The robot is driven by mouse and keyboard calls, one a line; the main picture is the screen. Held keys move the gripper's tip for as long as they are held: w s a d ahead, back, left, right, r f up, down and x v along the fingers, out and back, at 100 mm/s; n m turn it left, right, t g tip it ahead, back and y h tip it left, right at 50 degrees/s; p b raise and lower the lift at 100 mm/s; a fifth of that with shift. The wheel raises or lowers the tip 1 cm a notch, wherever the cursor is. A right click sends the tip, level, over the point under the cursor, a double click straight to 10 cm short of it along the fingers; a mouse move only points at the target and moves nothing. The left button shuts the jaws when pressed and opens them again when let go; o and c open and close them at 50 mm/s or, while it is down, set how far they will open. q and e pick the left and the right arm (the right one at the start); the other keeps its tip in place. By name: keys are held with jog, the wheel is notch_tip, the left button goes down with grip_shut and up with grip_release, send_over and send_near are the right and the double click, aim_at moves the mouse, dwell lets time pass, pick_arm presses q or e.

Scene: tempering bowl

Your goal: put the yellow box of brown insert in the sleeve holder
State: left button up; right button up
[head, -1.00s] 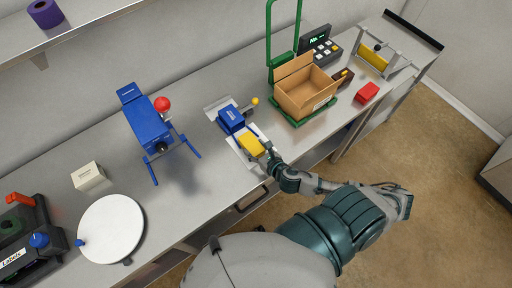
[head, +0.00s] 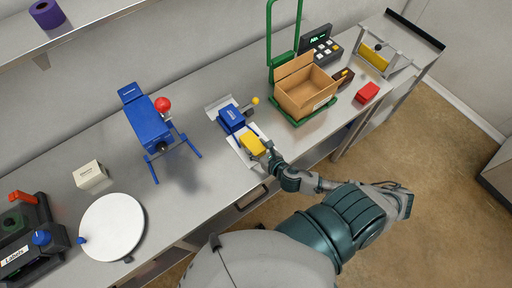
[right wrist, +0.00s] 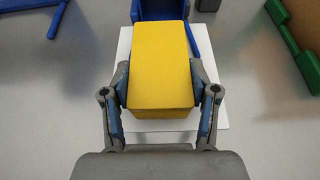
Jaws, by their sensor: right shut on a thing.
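The yellow box (head: 253,146) is between the fingers of my right gripper (head: 268,150), which is shut on it. In the right wrist view, the yellow box (right wrist: 161,62) fills the middle, with a finger against each side; my right gripper (right wrist: 162,95) shows there too. The box is over a white plate (right wrist: 218,110), in line with a blue holder (head: 231,119) at its far end, which I take for the sleeve holder. Whether the box touches the plate or holder is unclear. No brown insert is visible. My left gripper is out of view.
A lever with a yellow knob (head: 255,101) stands beside the blue holder. An open carton (head: 306,93) on a green stand is to the right, with a red box (head: 367,92) beyond. A blue machine (head: 149,122) stands left. Bare bench lies between it and the holder.

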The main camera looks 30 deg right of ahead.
jog(key=shift+d, duration=0.2)
jog(key=o, duration=1.1)
jog(key=shift+c, duration=0.2)
jog(key=shift+a, duration=0.15)
jog(key=shift+s, duration=0.2)
jog(key=v, duration=0.7)
jog(key=shift+s, duration=0.1)
